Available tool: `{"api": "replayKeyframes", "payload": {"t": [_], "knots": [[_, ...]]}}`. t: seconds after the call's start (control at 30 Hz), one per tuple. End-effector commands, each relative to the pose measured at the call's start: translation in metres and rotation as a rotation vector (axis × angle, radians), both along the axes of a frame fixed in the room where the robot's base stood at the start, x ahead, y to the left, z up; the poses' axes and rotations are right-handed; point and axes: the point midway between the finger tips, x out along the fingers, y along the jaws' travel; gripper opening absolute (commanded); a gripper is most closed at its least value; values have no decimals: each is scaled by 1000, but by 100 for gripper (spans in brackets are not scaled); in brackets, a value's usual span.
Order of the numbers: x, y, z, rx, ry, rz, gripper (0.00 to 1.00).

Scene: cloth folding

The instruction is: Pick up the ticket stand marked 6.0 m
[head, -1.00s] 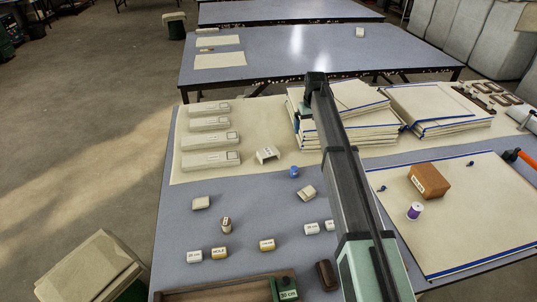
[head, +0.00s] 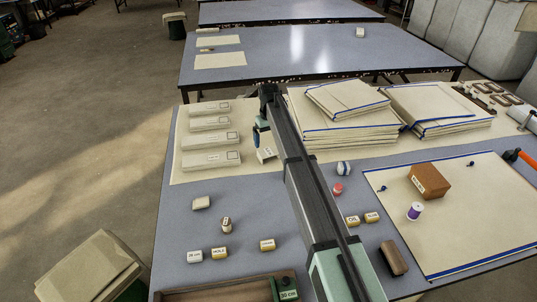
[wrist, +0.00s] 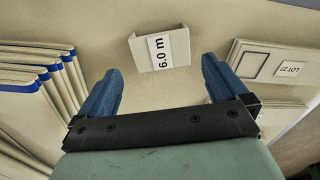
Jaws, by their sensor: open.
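The ticket stand (wrist: 142,55) is a small cream holder with raised side edges and a white label reading 6.0 m. In the wrist view it lies just beyond my gripper (wrist: 163,76), roughly centred between the two blue fingers. The fingers are apart and empty, with no visible contact. In the head view the stand (head: 266,155) sits on the cream sheet, partly hidden by my gripper (head: 261,134), which is at its upper left. Its label is too small to read there.
Long cream boxes (head: 210,160) lie left of the stand; one labelled LOT 27 (wrist: 290,68) shows in the wrist view. Stacked blue-edged folders (head: 350,133) stand to the right. Small blocks and spools, including a pink spool (head: 338,189), lie nearer on the grey table (head: 185,222).

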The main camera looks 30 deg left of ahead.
Motion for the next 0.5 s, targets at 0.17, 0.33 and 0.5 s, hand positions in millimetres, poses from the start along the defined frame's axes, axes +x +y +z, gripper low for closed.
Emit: {"api": "replayKeyframes", "payload": {"t": [0.17, 0.33, 0.5], "knots": [[0, 0, -21, 0, 0, 0, 100], [0, -1, -28, 0, 0, -1, 100], [-3, -2, -46, 0, 0, -1, 100]]}}
